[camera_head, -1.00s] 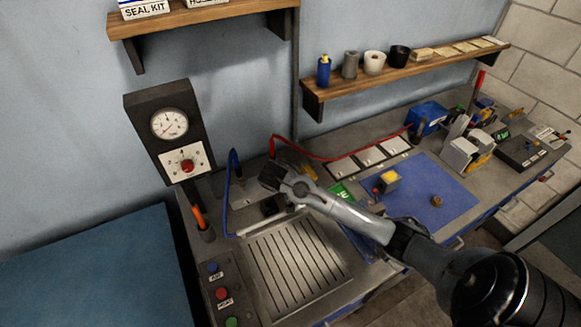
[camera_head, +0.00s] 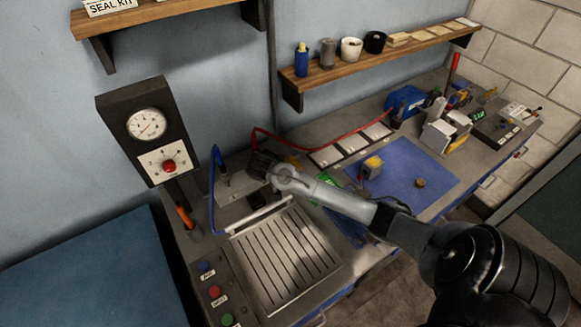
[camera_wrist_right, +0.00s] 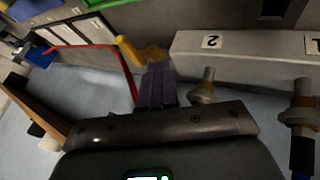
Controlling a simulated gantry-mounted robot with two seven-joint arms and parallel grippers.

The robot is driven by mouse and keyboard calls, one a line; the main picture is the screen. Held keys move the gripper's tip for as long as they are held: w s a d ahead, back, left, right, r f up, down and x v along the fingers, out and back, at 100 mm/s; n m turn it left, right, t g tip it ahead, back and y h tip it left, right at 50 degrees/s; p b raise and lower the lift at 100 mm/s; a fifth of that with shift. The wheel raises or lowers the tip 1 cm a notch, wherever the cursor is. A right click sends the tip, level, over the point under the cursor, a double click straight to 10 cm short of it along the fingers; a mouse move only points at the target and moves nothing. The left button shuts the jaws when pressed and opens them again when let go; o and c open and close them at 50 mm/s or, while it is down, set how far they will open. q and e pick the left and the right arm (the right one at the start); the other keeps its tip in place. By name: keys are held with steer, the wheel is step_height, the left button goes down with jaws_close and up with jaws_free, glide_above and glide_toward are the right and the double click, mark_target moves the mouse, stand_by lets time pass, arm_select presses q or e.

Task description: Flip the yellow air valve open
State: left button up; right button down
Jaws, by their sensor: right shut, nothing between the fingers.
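The yellow air valve (camera_wrist_right: 143,48) shows in the right wrist view as a yellow handle at the end of a grey block marked 2 (camera_wrist_right: 235,55). In the head view a bit of yellow (camera_head: 293,163) shows just right of my right gripper (camera_head: 259,163), and the gripper hides part of the block there. In the right wrist view my right gripper (camera_wrist_right: 155,82) is shut and empty, its tips right beside the valve handle. I cannot tell whether they touch it. My left gripper is in neither view.
A red hose (camera_head: 300,147) runs behind the gripper, and a blue hose (camera_head: 212,195) stands to its left. A gauge panel (camera_head: 150,130) rises at the left. A ribbed tray (camera_head: 285,260) lies in front. A blue mat (camera_head: 410,190) lies to the right.

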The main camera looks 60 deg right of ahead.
mark_target(294, 161)
steer(key=x, duration=0.6)
steer(key=shift+s+d, duration=0.1)
steer(key=shift+d, duration=0.1)
steer(key=shift+s+d+r+p, duration=0.1)
steer(key=shift+s+d+p, duration=0.4)
steer(key=shift+d, duration=0.45)
steer(key=shift+s+d, duration=0.35)
steer(key=shift+d, duration=0.3)
